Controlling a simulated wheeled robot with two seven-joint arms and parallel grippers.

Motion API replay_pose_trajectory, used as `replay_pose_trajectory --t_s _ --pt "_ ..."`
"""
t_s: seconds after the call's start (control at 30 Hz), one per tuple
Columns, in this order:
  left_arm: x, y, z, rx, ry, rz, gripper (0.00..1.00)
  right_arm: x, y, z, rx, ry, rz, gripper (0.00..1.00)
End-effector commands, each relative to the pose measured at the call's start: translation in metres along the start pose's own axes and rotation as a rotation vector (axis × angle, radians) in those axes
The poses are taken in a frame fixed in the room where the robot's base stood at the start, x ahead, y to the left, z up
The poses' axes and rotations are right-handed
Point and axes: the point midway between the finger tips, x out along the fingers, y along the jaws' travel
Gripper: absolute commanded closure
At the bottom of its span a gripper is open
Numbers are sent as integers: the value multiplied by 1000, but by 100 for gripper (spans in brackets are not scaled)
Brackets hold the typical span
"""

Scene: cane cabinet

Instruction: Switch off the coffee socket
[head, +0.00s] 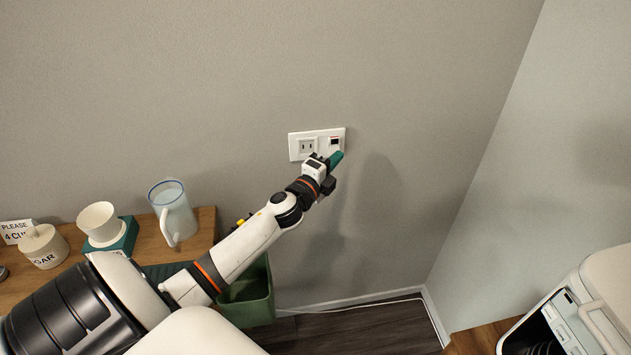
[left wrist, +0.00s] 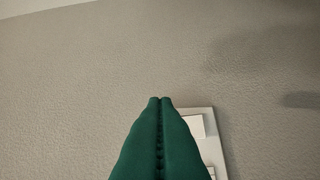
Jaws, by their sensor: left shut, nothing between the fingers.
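The coffee socket (head: 295,147) is a white wall plate with a two-slot outlet on its left and a switch (head: 334,141) with a dark and reddish mark on its right. My left gripper (head: 337,158) has green fingers, shut and empty, just below the switch; I cannot tell whether they touch the plate. In the left wrist view, the closed green fingertips (left wrist: 160,100) cover much of the white plate (left wrist: 203,122), whose right part shows behind them. My right gripper is not in view.
A wooden counter (head: 150,245) at the left holds a glass jug (head: 173,213), a white dripper (head: 99,222) and a sugar pot (head: 44,246). A green bin (head: 257,295) stands below my left arm. A white machine (head: 600,295) is at lower right. The wall around the socket is clear.

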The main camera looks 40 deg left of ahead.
Motion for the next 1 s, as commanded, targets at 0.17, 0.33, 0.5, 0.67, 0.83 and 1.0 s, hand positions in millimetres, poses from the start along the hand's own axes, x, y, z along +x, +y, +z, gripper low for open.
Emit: replay_pose_trajectory --t_s 0.17,0.33,0.5,0.67,0.83,1.0 --pt "-27 1 -1 1 0 -2 100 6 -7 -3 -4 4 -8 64" --pt "-56 5 0 0 -1 -2 100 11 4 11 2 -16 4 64" --pt "-78 9 -1 -1 1 -2 100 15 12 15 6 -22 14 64" --pt "-86 12 -1 0 1 0 100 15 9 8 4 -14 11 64" --pt "-86 12 -1 0 1 0 100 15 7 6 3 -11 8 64" --pt "-86 12 -1 0 1 0 100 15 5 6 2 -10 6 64"
